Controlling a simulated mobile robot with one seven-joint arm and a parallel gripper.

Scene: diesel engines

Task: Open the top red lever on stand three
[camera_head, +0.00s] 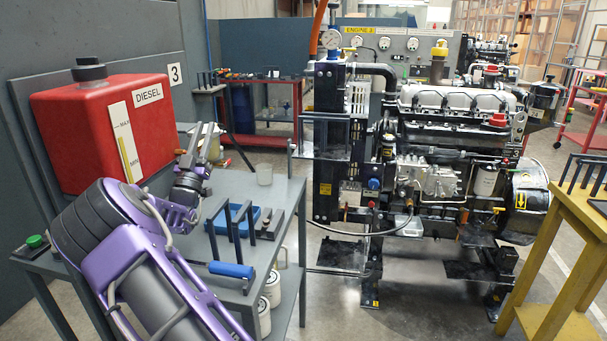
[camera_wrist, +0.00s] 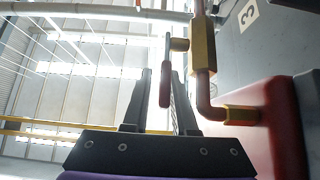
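In the wrist view, a red lever (camera_wrist: 165,85) hangs from a brass fitting (camera_wrist: 180,44) beside a yellow valve body (camera_wrist: 203,48) on a red pipe. My gripper (camera_wrist: 162,74) is open, with one finger on each side of the lever's red end. The lever appears nearer the right finger; I cannot tell whether they touch. In the head view, my gripper (camera_head: 206,130) is raised to the right of the red diesel tank (camera_head: 105,125), by the sign with number 3 (camera_head: 175,74). The lever cannot be made out there.
A grey table (camera_head: 285,190) with a blue tray (camera_head: 232,220) and black stands lies beneath my arm. A large engine (camera_head: 450,130) stands to the right, and a yellow table (camera_head: 575,210) at the far right. A grey panel is behind the tank.

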